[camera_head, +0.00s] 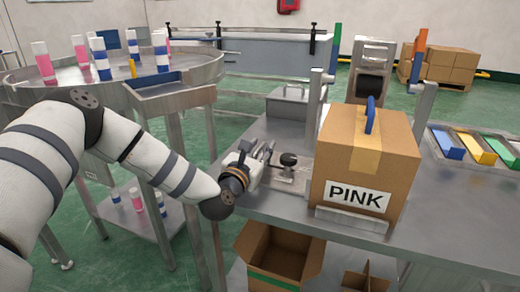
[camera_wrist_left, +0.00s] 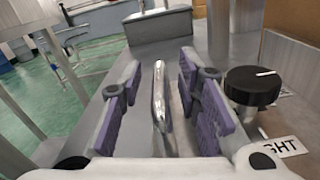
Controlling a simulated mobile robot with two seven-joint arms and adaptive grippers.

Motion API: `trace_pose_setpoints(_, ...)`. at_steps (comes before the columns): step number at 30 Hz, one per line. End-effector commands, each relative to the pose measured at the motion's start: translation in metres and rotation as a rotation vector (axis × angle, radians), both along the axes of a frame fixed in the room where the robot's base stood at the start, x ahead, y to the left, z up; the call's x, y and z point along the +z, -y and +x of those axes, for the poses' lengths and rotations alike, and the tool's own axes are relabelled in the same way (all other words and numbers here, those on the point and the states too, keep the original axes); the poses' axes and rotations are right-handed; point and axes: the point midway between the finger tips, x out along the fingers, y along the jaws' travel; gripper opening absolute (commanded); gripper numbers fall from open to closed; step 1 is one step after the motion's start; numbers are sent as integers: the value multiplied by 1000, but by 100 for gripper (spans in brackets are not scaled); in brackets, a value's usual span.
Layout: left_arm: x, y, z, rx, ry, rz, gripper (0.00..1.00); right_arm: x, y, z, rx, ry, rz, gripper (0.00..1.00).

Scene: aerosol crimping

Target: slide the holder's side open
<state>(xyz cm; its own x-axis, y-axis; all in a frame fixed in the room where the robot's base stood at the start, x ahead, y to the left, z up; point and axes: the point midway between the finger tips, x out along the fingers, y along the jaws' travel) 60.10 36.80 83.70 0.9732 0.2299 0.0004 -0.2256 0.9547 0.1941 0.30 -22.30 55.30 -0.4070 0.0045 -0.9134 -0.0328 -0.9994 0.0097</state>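The holder (camera_head: 289,178) is a low metal fixture on the steel table, left of the cardboard box. A black round knob (camera_head: 288,159) stands on it, and the knob also shows in the left wrist view (camera_wrist_left: 252,86). My left gripper (camera_head: 266,153) is beside the holder's left part. In the left wrist view my left gripper (camera_wrist_left: 160,66) has its purple-padded fingers apart. A slim shiny upright metal piece (camera_wrist_left: 159,95) stands between the pads, with visible gaps on both sides. My right gripper is in neither view.
A box marked PINK (camera_head: 367,160) with a blue handle stands close on the right. A lidded metal box (camera_head: 290,100) and a post (camera_head: 314,110) stand behind. A label ending in "GHT" (camera_wrist_left: 284,147) lies beside the knob. An open carton (camera_head: 277,255) is below the table.

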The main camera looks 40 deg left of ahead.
Motion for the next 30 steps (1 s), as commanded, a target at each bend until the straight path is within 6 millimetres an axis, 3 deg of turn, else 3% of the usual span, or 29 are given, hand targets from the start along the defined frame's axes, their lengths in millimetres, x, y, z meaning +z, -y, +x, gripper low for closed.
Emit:
trace_pose_setpoints(2,0,0,0,0,0,0,31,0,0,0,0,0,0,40)
trace_pose_setpoints(6,0,0,0,0,0,1,0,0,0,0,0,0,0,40)
trace_pose_setpoints(14,0,-3,-1,1,-1,1,0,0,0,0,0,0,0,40)
trace_pose_setpoints(22,-1,-49,-12,6,0,-1,0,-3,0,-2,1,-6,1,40)
trace_pose_setpoints(30,0,-59,-15,3,-1,2,0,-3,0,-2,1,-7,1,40)
